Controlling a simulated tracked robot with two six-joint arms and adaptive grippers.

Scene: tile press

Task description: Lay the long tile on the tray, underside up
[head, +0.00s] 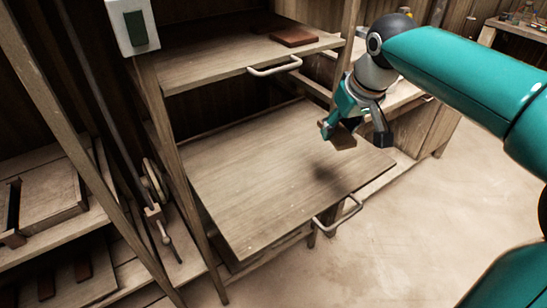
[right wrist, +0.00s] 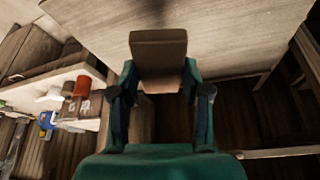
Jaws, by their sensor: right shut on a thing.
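My right gripper (head: 353,132) is shut on a brown tile (head: 343,139) and holds it in the air above the right part of the lower wooden board, which looks like the tray (head: 255,175). A dark shadow falls on the board below. In the right wrist view the tile (right wrist: 158,50) sits between the two fingers (right wrist: 159,75) and juts out beyond them. I cannot tell which face of it is the underside. A reddish-brown tile (head: 294,37) lies on the upper board (head: 215,62). My left gripper is not in view.
The lower board is bare, with a metal handle (head: 337,214) at its front. A wooden post (head: 180,160) stands at the left. Shelves with wooden blocks (head: 50,192) are further left. Open floor (head: 430,220) is at the right.

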